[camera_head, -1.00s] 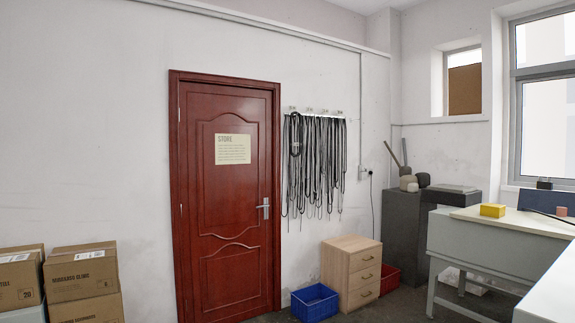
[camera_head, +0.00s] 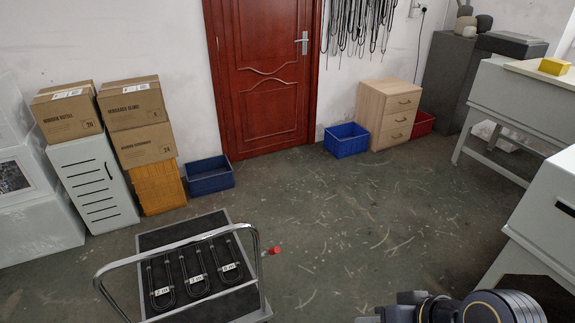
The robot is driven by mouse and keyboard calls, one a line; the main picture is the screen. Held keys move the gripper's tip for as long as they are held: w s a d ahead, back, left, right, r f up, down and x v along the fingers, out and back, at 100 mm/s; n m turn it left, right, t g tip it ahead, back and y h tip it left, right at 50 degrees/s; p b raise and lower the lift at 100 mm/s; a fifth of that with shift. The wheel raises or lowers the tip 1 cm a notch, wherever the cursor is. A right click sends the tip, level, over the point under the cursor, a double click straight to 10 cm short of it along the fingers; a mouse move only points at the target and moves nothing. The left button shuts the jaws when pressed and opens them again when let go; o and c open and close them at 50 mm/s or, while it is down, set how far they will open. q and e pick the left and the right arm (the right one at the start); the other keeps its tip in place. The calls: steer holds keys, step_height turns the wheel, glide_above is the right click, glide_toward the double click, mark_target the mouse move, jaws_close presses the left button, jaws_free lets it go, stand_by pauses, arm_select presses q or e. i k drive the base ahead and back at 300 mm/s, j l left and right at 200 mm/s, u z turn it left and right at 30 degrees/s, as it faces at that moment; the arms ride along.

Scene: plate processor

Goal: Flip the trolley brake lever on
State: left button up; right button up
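The trolley (camera_head: 150,240) stands on the floor at lower left of the head view, with a dark deck and a bent metal push handle (camera_head: 130,265) at its near side. A small lever with a red knob (camera_head: 274,250) sticks out at the trolley's right side; I take it to be the brake lever. Part of my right gripper (camera_head: 374,317) shows at the bottom edge, to the right of the trolley and apart from it. Its fingers are mostly cut off, so its opening cannot be told. My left gripper is not in view.
Several dark looped items with labels (camera_head: 194,278) lie on the trolley deck. Cartons (camera_head: 137,115) and cabinets stand at left. Blue crates (camera_head: 210,175) and a wooden drawer unit (camera_head: 385,115) line the wall. A pale bench (camera_head: 545,210) stands at right. The middle floor is clear.

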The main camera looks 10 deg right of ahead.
mark_target(272, 252)
steer(key=i+l+u, duration=0.1)
steer(key=l+u, duration=0.3)
steer(key=l, duration=0.4)
steer(key=l+u, duration=0.35)
steer(key=l, duration=0.45)
steer(key=k+l+u, duration=0.25)
steer(key=k+l, duration=0.25)
steer(key=i+z, duration=0.8)
steer(key=z, duration=0.15)
